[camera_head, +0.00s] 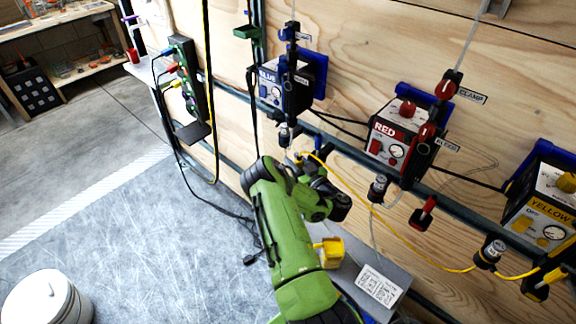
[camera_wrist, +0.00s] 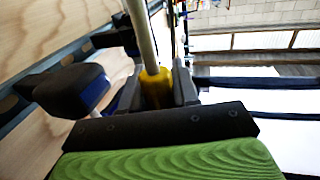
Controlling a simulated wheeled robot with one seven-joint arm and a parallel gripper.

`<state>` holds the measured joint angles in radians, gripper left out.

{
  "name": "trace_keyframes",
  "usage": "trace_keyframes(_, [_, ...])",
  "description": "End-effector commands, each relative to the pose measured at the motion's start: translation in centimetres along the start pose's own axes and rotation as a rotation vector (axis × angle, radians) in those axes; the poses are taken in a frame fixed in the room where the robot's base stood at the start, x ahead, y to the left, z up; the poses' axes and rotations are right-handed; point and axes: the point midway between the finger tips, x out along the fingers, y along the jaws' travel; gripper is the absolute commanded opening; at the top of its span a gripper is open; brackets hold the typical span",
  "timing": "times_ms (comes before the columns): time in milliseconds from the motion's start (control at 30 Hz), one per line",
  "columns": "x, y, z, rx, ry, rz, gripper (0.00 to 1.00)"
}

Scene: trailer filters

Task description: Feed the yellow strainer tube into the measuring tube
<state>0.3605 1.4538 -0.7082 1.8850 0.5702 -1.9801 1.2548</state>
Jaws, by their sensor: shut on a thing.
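In the wrist view my gripper (camera_wrist: 158,92) is shut on the yellow strainer tube (camera_wrist: 154,90), a short yellow piece between its dark fingers. A pale, slim tube (camera_wrist: 142,32), which looks like the measuring tube, rises from the yellow piece to the top edge. I cannot tell whether one is inside the other or just lined up in front. In the head view my gripper (camera_head: 308,165) is below the blue station, partly hidden by my green wrist. A yellow hose (camera_head: 350,188) curves from there down to the right.
Blue (camera_head: 285,85), red (camera_head: 392,140) and yellow (camera_head: 545,208) boxes hang along the plywood wall. A dark rail and cables run beneath them. A white canister (camera_head: 47,303) stands at lower left; floor between is clear.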

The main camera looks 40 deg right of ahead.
Motion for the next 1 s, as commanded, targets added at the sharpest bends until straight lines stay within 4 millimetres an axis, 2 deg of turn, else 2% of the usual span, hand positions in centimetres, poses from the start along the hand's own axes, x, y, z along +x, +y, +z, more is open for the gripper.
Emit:
trace_keyframes(233, [-0.2, 0.5, 0.6, 0.000, -0.002, 0.003, 0.00])
trace_keyframes(1000, [-0.2, 0.5, 7.4, 0.002, -0.002, 0.004, 0.00])
